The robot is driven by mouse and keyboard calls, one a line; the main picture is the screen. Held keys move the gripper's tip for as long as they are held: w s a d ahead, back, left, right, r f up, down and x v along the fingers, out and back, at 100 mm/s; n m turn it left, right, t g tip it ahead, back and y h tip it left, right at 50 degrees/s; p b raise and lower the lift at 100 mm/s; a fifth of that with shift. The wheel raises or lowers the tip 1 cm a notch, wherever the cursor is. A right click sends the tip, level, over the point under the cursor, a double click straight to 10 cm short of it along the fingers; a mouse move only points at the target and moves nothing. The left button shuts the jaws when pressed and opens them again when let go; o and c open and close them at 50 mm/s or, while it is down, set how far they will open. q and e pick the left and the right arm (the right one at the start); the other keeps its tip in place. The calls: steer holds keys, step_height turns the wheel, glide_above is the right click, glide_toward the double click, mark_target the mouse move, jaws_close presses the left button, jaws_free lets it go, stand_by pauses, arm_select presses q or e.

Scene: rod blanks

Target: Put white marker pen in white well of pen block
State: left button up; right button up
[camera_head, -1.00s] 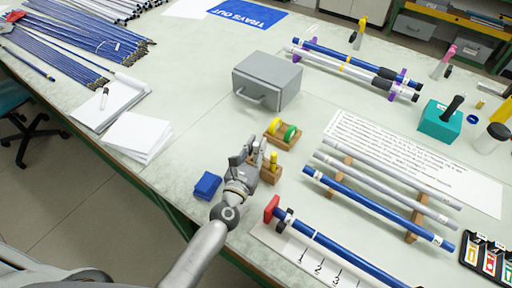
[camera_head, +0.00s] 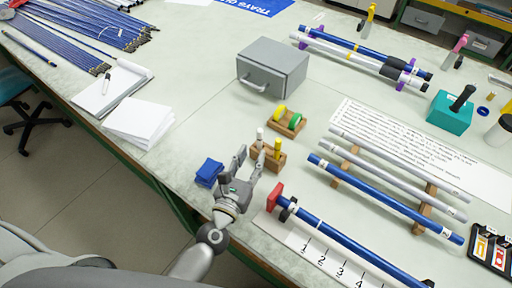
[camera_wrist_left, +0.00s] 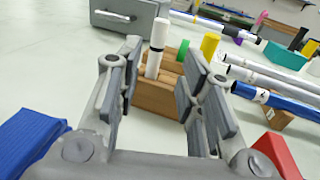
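The white marker pen (camera_head: 259,138) stands nearly upright in the wooden pen block (camera_head: 270,160), in its left well as pictured. My left gripper (camera_head: 246,165) is open and empty, just in front of the block. In the left wrist view the pen shows between the spread fingers, beyond them, with no contact visible. The well's colour marking is hidden. My right gripper is out of view.
A blue cloth (camera_head: 209,172) lies left of my gripper. A wooden holder with yellow and green discs (camera_head: 287,122) and a grey box (camera_head: 272,68) stand behind the block. Clear table lies left of the discs.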

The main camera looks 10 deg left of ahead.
arm_select(q)
steer(key=shift+s+a, duration=0.15)
steer(key=shift+s, duration=1.2)
